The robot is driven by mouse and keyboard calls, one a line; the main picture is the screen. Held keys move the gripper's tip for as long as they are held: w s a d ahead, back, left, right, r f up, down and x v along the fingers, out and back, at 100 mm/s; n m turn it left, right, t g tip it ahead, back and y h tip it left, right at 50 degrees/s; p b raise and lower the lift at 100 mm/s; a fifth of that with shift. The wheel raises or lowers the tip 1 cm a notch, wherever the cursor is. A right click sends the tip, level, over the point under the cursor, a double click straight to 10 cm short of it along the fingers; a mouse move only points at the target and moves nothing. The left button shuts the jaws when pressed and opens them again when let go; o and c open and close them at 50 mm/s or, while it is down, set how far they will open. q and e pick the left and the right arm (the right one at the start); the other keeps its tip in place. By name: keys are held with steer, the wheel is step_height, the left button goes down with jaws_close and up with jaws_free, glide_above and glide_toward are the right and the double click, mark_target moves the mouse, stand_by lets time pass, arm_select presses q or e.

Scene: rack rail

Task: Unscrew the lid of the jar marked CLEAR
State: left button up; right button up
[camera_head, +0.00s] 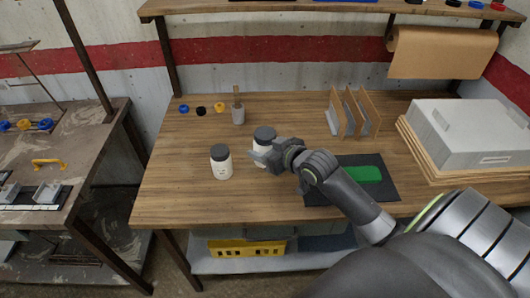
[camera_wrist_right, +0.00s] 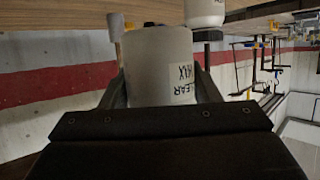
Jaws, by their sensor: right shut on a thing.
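The jar marked CLEAR (camera_wrist_right: 160,70) is white with black lettering and stands between the fingers of my right gripper (camera_head: 264,159). In the wrist view, which is upside down, the fingers close on both sides of its body and its lid is hidden. In the head view its dark grey lid (camera_head: 264,132) shows on top, and the gripper covers part of the body. A second white jar (camera_head: 221,168) with a dark lid stands to its left, apart from the gripper; its label is too small to read. My left gripper is out of view.
A cup with a brush (camera_head: 238,114) and small coloured caps (camera_head: 201,110) stand behind the jars. A dark mat (camera_head: 385,190) with a green item (camera_head: 363,174) lies right, under my arm. Upright wooden dividers (camera_head: 352,113) and a grey case (camera_head: 470,137) stand farther right. The front left tabletop is clear.

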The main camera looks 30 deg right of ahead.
steer(key=o, duration=0.5)
steer(key=c, duration=0.7)
steer(key=s+a+r+n+g+y, duration=0.1)
steer(key=s+a+r+n+y, duration=0.3)
steer(key=s+a+r, duration=0.3)
steer(key=s+a, duration=0.4)
steer(key=a, duration=0.2)
steer(key=shift+s+r+y, duration=0.15)
steer(key=shift+y, duration=0.25)
